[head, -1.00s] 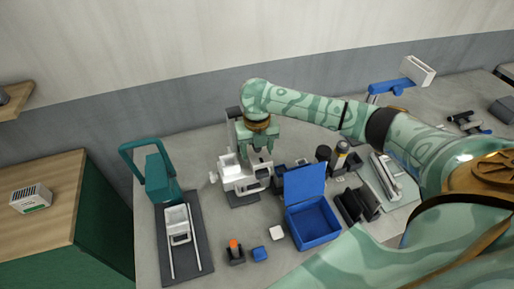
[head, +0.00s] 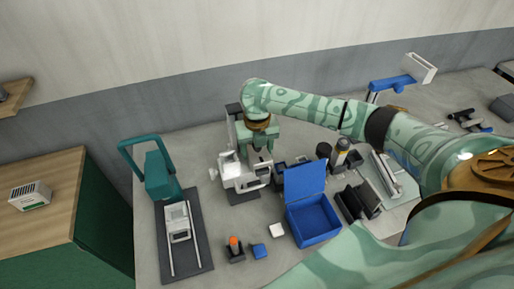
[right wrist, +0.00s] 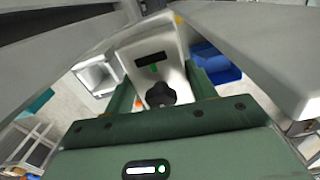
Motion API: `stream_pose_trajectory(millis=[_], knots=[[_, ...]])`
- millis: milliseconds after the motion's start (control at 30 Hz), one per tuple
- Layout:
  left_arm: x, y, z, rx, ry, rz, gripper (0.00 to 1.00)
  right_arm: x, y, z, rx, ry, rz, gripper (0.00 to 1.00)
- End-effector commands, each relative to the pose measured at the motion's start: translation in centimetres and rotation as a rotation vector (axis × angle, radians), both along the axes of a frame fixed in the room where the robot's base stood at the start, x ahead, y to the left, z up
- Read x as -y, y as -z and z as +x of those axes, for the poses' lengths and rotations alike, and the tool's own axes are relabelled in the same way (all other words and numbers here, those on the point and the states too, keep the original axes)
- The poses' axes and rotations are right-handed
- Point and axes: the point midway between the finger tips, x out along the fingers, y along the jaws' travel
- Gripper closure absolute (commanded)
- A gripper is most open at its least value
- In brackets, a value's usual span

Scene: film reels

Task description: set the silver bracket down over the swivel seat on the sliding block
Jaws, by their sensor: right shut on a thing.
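In the head view my right gripper (head: 257,150) points down over a silver-white bracket (head: 231,172), above a dark base plate. In the right wrist view the gripper's green fingers (right wrist: 160,90) are shut on the silver bracket (right wrist: 150,48), which shows a dark slot and a black knob. I cannot tell whether it touches what is below. A pale sliding block (head: 178,222) sits on two rails on a dark plate at the left, apart from the gripper. I cannot make out the swivel seat. My left gripper is not in view.
A teal handled stand (head: 158,175) is behind the rails. An open blue box (head: 313,225) is right of the bracket. An orange-topped piece (head: 234,245), a small blue block (head: 259,251) and a white block (head: 277,230) lie in front. Dark cylinders (head: 324,150) stand farther right.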

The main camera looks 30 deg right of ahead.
Motion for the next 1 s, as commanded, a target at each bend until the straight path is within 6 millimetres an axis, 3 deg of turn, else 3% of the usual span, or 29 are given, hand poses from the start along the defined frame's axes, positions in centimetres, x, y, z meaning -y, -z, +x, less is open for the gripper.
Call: stream_pose_trajectory(millis=[1000], knots=[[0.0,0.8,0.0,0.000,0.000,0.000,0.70,-0.1,2.0,-0.3,-0.010,-0.001,0.001,0.75]])
